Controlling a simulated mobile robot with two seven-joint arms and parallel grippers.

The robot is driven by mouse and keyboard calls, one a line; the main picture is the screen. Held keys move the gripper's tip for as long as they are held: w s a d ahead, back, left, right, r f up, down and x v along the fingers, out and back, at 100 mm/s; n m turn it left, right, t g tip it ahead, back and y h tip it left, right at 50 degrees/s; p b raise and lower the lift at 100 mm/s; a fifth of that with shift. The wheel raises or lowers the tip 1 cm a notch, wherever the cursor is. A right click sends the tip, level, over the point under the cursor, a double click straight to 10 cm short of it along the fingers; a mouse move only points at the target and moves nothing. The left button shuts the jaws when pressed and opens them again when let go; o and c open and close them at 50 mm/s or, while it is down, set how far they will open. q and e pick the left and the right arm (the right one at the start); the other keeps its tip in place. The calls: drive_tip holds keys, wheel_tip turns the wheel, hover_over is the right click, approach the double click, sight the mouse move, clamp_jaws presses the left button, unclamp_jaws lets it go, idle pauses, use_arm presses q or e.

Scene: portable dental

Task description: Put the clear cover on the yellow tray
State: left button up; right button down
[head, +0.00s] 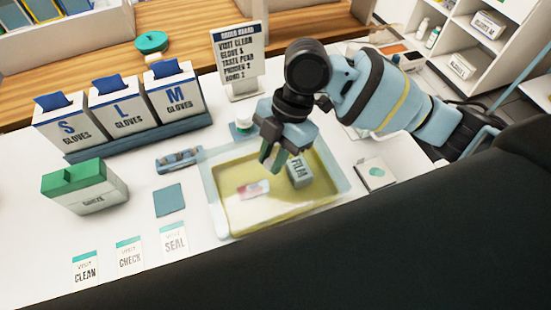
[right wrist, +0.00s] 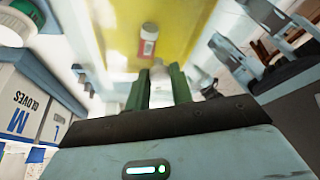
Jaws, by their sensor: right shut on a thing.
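The yellow tray (head: 285,212) lies on the white counter and fills the top of the right wrist view (right wrist: 190,25). In it are a grey box (head: 299,173) marked FILM and a small red-and-white item (head: 253,189), also in the right wrist view (right wrist: 149,40). The clear cover (head: 211,193) is a pale see-through sheet over the tray, with its edges past the tray's rim. Whether it touches the rim I cannot tell. My right gripper (head: 272,160) is above the tray, its fingers (right wrist: 160,82) shut on a small pale part, seemingly the cover's grip. My left gripper is not in view.
Glove boxes (head: 122,108) stand at the back left, with a sign (head: 240,62) behind the tray. A green-topped box (head: 84,187), a blue pad (head: 169,200) and several cards (head: 130,255) lie left. A white card (head: 376,173) lies close to the tray's right.

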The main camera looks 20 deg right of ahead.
drive_tip(key=shift+w+d, duration=0.3)
drive_tip(key=shift+w+d+f, duration=0.15)
drive_tip(key=shift+f, duration=1.6)
drive_tip(key=shift+f, duration=0.4)
drive_tip(key=c, duration=1.2)
unclamp_jaws()
drive_tip(key=shift+c, duration=0.2)
